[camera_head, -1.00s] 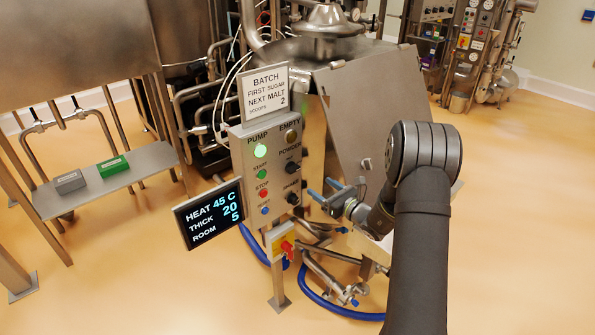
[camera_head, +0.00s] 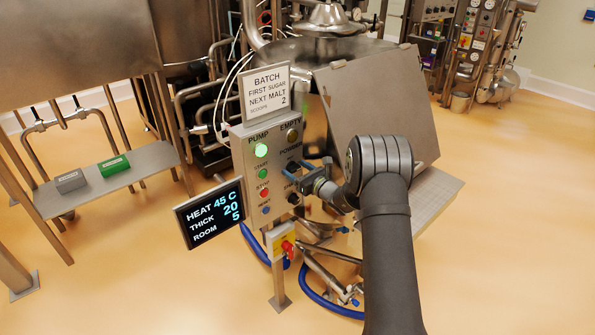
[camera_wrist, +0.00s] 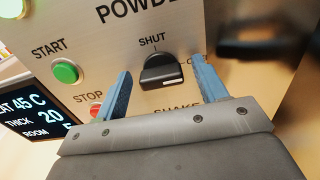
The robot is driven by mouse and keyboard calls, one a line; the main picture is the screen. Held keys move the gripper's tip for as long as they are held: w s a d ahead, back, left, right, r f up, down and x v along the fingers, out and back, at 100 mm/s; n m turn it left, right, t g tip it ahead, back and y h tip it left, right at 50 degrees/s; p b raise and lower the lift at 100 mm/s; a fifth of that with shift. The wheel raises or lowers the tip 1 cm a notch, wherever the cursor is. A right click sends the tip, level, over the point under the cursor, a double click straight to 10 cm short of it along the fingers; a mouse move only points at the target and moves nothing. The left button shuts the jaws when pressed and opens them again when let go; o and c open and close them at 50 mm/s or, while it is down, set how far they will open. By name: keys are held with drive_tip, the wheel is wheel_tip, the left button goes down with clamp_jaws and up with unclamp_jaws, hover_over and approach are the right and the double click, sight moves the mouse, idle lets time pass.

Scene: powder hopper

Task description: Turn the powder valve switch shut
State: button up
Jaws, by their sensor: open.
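The powder valve switch (camera_wrist: 161,73) is a black knob on the grey control panel (camera_head: 246,151). In the wrist view SHUT is printed above it, and lettering to its right is partly hidden by a finger. Its grip bar lies roughly sideways, with a white mark low on its right part. My gripper (camera_wrist: 161,67) is open, with one blue finger on each side of the knob and a visible gap to it. In the head view my gripper (camera_head: 291,172) is at the panel's right column and partly covers the knobs there.
Start and stop buttons sit left of the switch; the green start button (camera_wrist: 66,72) is close to the left finger. A SHAKE label shows below, partly hidden. A display screen (camera_head: 210,213) juts out at the panel's left. A sloped steel lid (camera_head: 375,100) stands behind my arm.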

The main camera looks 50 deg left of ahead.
drive_tip(key=c, duration=1)
drive_tip(key=shift+n, duration=0.4)
drive_tip(key=n, duration=0.3)
drive_tip(key=shift+s+n, duration=0.1)
drive_tip(key=shift+n, duration=0.3)
drive_tip(key=n, duration=0.9)
drive_tip(key=shift+s+f, duration=0.1)
drive_tip(key=shift+f, duration=0.05)
drive_tip(key=n, duration=0.4)
